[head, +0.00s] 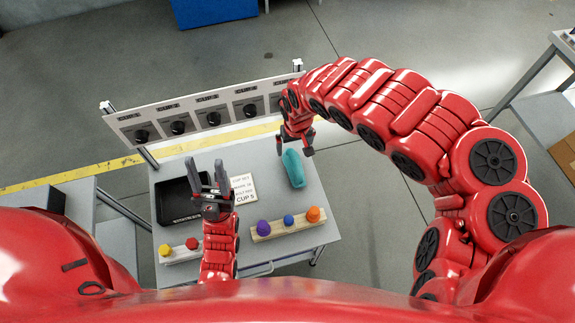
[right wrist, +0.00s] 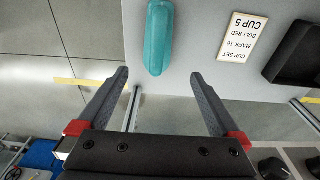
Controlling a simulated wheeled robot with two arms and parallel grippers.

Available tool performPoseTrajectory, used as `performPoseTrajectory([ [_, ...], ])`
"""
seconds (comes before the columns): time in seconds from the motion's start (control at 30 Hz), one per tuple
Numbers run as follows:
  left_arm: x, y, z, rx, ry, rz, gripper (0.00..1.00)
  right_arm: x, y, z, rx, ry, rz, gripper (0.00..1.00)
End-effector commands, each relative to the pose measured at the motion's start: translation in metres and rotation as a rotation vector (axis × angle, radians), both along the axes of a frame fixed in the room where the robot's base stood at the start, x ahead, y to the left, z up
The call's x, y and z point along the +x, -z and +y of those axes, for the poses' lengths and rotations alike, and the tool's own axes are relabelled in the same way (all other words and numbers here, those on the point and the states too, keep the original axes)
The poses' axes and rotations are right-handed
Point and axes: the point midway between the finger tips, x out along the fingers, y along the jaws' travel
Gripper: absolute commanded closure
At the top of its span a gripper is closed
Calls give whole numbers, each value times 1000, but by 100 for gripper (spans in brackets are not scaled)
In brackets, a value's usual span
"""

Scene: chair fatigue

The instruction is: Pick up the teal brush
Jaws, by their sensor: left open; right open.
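The teal brush (head: 293,168) lies on the grey table (head: 315,195), right of the middle in the head view. It also shows in the right wrist view (right wrist: 158,40) at the top, beyond my right fingertips. My right gripper (head: 297,148) is just behind the brush's far end; in the right wrist view it is open and empty (right wrist: 160,85), with the brush ahead of the gap between its fingers. My left gripper (head: 207,172) is open and empty above the table, left of the brush and over the edge of a black tray.
The black tray (head: 172,203) lies at the left, beside a printed card (head: 243,189). A wooden block (head: 290,229) holds purple, blue and orange knobs in front. A smaller block with yellow and red knobs (head: 192,243) is front left. A panel of dials (head: 195,113) stands behind.

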Motion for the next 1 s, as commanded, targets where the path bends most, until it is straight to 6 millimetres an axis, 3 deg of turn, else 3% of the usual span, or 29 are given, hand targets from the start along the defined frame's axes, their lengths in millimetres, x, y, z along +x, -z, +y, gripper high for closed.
performPoseTrajectory([
  [0.1,0,7,0,0,0,-2,50,-1,26,3,3,-1,7,0],
  [0.37,0,15,0,0,0,-2,50,6,72,5,4,-2,4,0],
  [0.77,0,12,0,0,0,-2,50,11,94,4,4,1,0,0],
  [1.0,0,2,0,0,0,-2,50,11,119,1,2,1,5,0],
])
